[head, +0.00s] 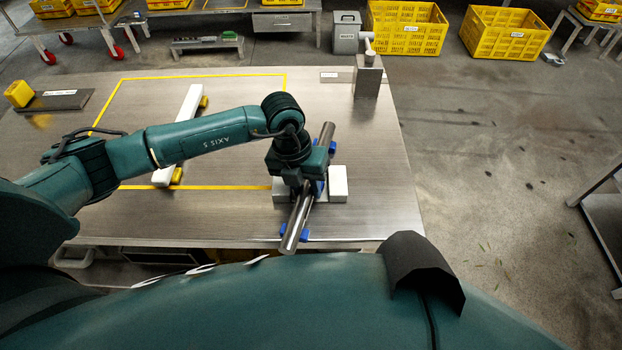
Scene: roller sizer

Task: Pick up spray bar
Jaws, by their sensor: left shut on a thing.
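A grey metal tube (297,222), which I take to be the spray bar, lies at a slant near the table's front edge. Blue pieces (295,233) show at it near its front end and its middle. My left gripper (306,186) is above the tube's middle and shut on it; the arm hides the fingertips and part of the tube. I cannot tell whether the tube is lifted or rests on the blue pieces. My right gripper is not in view.
The metal table (370,215) has a yellow outlined area. A white bar (178,137) with yellow blocks lies left of my gripper. A white block (338,182) stands close right of it. A metal post (368,77) stands at the back right.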

